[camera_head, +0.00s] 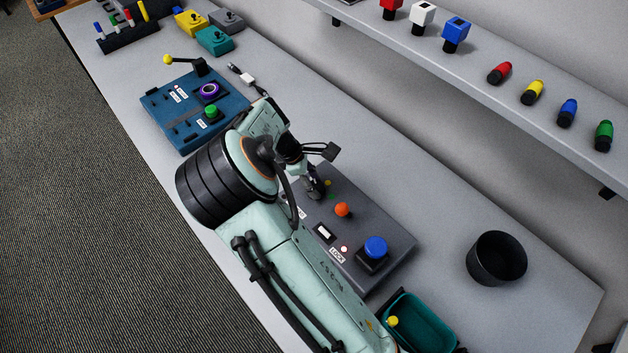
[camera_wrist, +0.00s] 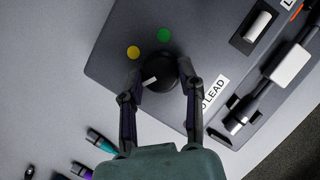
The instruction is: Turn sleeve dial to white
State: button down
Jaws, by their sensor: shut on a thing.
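The dial (camera_wrist: 160,70) is a round black knob on the dark grey panel (camera_wrist: 110,58), seen from above in the wrist view. A short pale mark on the knob points toward the lower left. A yellow dot (camera_wrist: 133,52) and a green dot (camera_wrist: 164,35) lie on the panel around it; no white dot shows. My gripper (camera_wrist: 159,76) is shut on the dial, one finger on each side. In the head view my gripper (camera_head: 314,188) is down at the panel's far end, and my arm hides part of the panel.
An orange knob (camera_head: 343,209) and a blue button (camera_head: 376,247) stand on the same panel. A teal bin (camera_head: 427,322) and a black cup (camera_head: 497,258) are at its near end and right. A blue panel (camera_head: 187,108) lies beyond my wrist.

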jog(key=c, duration=0.7)
grip_release()
jog(key=v, duration=1.2)
